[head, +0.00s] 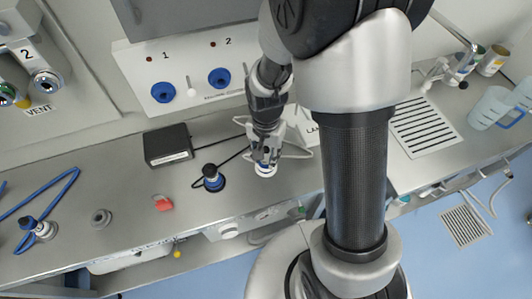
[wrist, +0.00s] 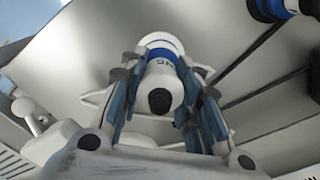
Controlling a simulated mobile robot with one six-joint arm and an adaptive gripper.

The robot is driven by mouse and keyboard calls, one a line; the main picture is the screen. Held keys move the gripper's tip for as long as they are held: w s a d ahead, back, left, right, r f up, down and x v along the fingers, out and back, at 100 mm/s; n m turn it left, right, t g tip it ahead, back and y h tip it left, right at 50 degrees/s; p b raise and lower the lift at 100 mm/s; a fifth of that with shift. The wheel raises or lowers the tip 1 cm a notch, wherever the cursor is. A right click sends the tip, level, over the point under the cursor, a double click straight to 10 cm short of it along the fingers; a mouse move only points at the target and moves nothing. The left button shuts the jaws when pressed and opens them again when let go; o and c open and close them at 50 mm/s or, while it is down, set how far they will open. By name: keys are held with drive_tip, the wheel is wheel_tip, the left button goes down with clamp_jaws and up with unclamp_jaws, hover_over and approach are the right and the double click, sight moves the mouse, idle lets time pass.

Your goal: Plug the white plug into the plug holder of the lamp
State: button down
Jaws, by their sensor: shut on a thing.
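The white plug (head: 265,170) has a blue band and is held low over the steel bench, in front of my arm. In the wrist view the white plug (wrist: 162,62) sits between the two fingers, with its dark cable end facing the camera. My gripper (head: 264,158) is shut on it; the gripper also shows in the wrist view (wrist: 163,95). I cannot tell whether the plug touches the bench. A white box (head: 309,128) with a label starting "LA" stands behind, partly hidden by my arm. I cannot make out the lamp's plug holder.
A black-and-blue plug (head: 213,178) stands left of my gripper, near a black box (head: 168,145). A red piece (head: 162,203), a grey ring (head: 101,217) and a blue-corded plug (head: 38,229) lie further left. Blue sockets (head: 163,92) are on the back panel.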

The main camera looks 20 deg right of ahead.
drive_tip(key=shift+f+b, duration=0.4)
drive_tip(key=shift+f, duration=0.1)
drive_tip(key=c, duration=1.1)
unclamp_jaws()
drive_tip(key=shift+r, duration=0.1)
wheel_tip(320, 180, up, 12)
drive_tip(key=shift+f, duration=0.1)
drive_tip(key=s+r+n+t, duration=0.4)
drive_tip(key=s+r+n, duration=0.4)
drive_tip(key=s+r, duration=0.4)
drive_tip(key=s, duration=0.3)
drive_tip(key=shift+r+n+t, duration=0.15)
drive_tip(key=shift+n+t, duration=0.15)
drive_tip(key=shift+n, duration=0.1)
